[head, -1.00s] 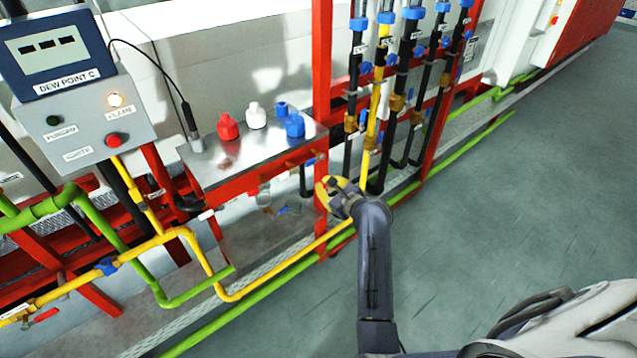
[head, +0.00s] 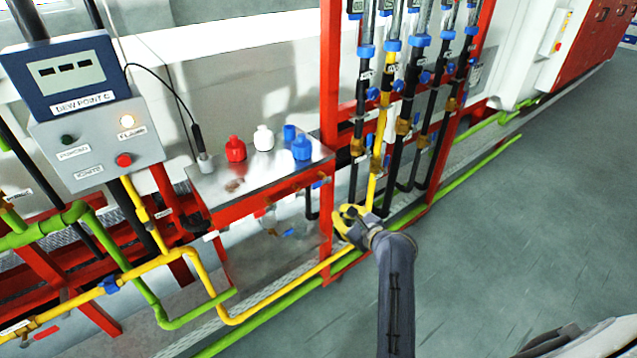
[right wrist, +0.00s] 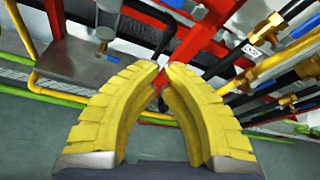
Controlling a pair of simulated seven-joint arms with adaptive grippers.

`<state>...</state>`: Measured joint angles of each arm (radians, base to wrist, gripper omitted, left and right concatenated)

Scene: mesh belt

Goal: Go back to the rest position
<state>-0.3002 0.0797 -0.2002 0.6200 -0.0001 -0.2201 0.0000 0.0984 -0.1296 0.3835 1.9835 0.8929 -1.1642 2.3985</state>
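My right gripper (head: 345,216) has yellow fingers on a dark grey arm. In the head view it is in front of the red frame's lower part, right of the metal shelf. In the right wrist view both yellow fingers (right wrist: 162,66) curve inward and their tips come nearly together. Nothing shows held between them. My left gripper is in neither view.
A metal shelf (head: 222,186) holds a red bottle (head: 235,150), a white bottle (head: 263,138) and blue ones (head: 301,147). A control box (head: 95,145) stands left. Vertical pipes (head: 388,130) rise behind my gripper.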

